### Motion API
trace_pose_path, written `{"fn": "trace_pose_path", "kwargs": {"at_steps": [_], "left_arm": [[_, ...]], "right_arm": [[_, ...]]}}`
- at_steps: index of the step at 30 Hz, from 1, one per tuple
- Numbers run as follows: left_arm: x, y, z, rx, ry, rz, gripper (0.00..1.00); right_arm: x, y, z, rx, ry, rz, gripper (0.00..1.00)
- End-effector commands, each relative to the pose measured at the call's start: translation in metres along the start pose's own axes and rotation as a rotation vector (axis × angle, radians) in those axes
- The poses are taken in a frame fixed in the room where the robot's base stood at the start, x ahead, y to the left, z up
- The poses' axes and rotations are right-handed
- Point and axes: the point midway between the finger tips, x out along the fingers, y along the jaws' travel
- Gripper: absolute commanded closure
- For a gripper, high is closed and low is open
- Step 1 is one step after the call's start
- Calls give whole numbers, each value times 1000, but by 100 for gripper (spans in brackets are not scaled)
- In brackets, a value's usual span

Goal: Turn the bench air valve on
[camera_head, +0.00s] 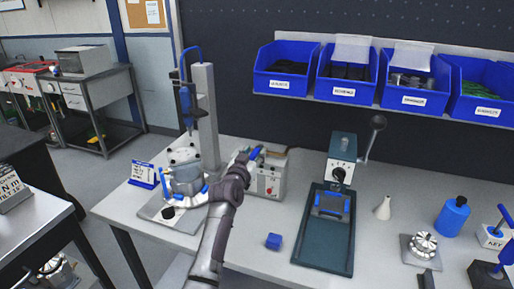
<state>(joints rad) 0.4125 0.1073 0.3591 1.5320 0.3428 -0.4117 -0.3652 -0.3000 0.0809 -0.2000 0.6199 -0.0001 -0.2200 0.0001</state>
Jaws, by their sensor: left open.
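My left wrist hides the left side of the box. My right gripper is not in view.
Left of my arm, a grey housing (187,181) sits on a fixture below a blue hanging tool (187,104). Right are a small blue block (273,241), a green lever press (323,245) and a blue bottle (452,217). Blue bins (283,83) hang above. Bench front centre is fairly clear.

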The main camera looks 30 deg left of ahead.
Motion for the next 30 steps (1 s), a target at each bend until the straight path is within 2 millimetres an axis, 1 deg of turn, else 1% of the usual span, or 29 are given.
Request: {"fn": "trace_pose_path", "kwargs": {"at_steps": [1, 3, 6, 10, 17, 20, 25, 26, 30], "left_arm": [[8, 0, -1, -1, -1, 0, 55], [16, 0, -1, 0, 1, 0, 55], [24, 0, 0, 0, 0, 0, 55], [28, 0, 0, 0, 0, 0, 55], [28, 0, 0, 1, 0, 0, 55], [28, 0, 0, 0, 0, 0, 70], [28, 0, 0, 0, 0, 0, 99], [28, 0, 0, 0, 0, 0, 100], [28, 0, 0, 0, -1, 0, 100]], "right_arm": [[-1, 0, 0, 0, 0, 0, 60], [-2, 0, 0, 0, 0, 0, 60], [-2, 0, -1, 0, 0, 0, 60], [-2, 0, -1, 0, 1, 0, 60], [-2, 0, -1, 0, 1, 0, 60], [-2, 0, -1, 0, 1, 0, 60], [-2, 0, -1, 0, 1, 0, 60], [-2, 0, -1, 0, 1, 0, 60], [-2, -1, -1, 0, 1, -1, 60]]}}
